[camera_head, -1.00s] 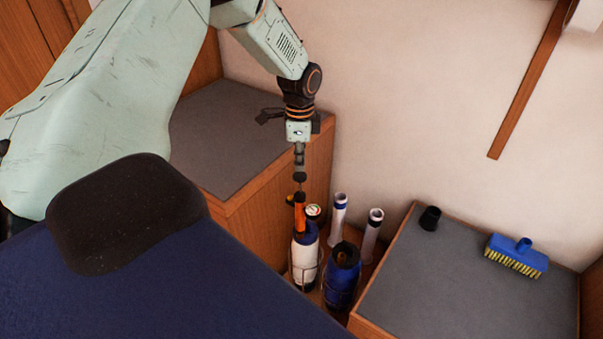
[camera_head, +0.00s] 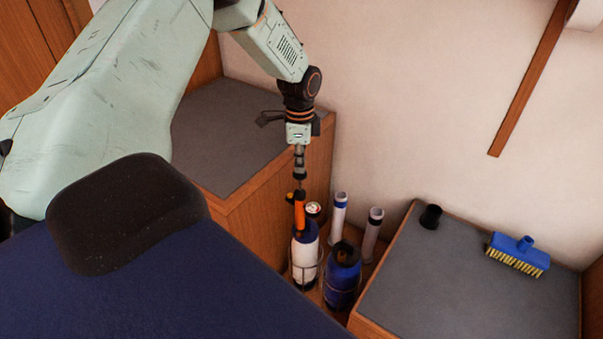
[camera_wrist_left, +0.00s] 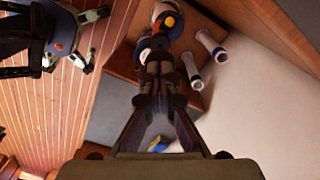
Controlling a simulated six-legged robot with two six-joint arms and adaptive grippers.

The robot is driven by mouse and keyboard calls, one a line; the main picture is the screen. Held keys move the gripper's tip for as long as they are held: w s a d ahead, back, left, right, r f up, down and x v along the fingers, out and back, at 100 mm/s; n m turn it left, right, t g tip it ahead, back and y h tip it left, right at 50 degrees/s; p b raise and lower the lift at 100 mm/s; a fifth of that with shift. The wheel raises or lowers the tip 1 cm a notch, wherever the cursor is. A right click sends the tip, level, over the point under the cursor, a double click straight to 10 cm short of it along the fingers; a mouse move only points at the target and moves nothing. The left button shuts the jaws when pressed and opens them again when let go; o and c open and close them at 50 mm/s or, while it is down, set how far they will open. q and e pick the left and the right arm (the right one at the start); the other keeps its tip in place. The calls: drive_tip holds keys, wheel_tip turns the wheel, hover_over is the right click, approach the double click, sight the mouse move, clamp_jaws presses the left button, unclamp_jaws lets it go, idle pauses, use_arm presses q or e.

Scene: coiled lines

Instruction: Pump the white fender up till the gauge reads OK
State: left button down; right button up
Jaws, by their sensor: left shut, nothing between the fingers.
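The white fender (camera_head: 304,262), blue at its top, stands upright in a wire holder between the two cabinets. An orange pump (camera_head: 299,214) with a black top stands upright over it. The small round gauge (camera_head: 313,208) sits just right of the pump; its reading is too small to make out. My left gripper (camera_head: 299,163) points straight down above the pump, shut and empty. I cannot tell whether its tips touch the pump's handle. In the left wrist view its fingers (camera_wrist_left: 159,70) are together, partly hiding the pump and fender. My right gripper is out of view.
A blue fender (camera_head: 342,284) stands right of the white one. Two pale tubes (camera_head: 338,215) with dark bands stand behind. The right cabinet (camera_head: 455,290) carries a black cup (camera_head: 431,217) and a blue brush (camera_head: 516,252). The left grey-topped cabinet (camera_head: 220,145) is bare.

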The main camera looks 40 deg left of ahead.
sight(300, 179)
use_arm(q)
drive_tip(key=shift+s+f+b, duration=0.1)
drive_tip(key=shift+f+b, duration=1.45)
drive_tip(key=shift+f, duration=1.2)
wheel_tip(300, 179, up, 7)
drive_tip(key=p, duration=0.6)
drive_tip(key=shift+p, duration=0.3)
drive_tip(key=shift+f, duration=0.2)
drive_tip(key=shift+f+b, duration=2.45)
drive_tip(key=shift+f, duration=0.8)
wheel_tip(300, 179, up, 7)
drive_tip(key=p, duration=0.6)
drive_tip(key=shift+f, duration=0.15)
drive_tip(key=shift+f, duration=0.1)
